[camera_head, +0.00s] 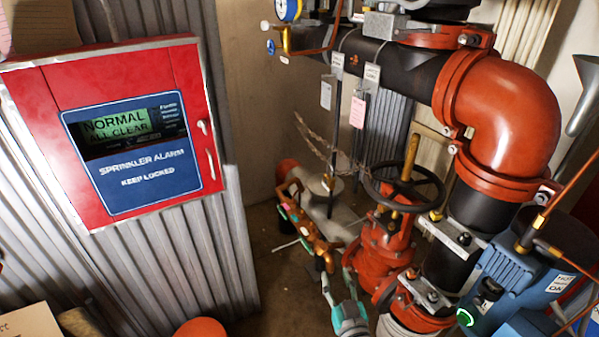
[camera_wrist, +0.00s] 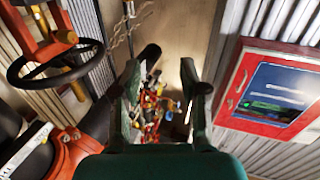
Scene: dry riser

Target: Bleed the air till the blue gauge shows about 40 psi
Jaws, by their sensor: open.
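The blue-rimmed gauge (camera_head: 288,9) is cut off by the top edge of the head view; its reading is too small to tell. Small brass fittings with a blue end (camera_head: 271,46) sit just below it. A copper pipe assembly (camera_head: 308,232) with small coloured parts stands low in the middle. My gripper (camera_wrist: 162,85) is open with its green fingers apart and nothing held. Blurred small fittings (camera_wrist: 152,108) show beyond and between the fingers. A teal shape low in the head view may be my gripper. I cannot tell which part is the air bleed.
A red alarm cabinet (camera_head: 125,130) reading "NORMAL ALL CLEAR" stands left. A black handwheel (camera_head: 404,188) on a red valve, a large orange elbow (camera_head: 505,105) and a blue boxed unit (camera_head: 510,285) crowd the right. Bare floor shows between cabinet and pipes.

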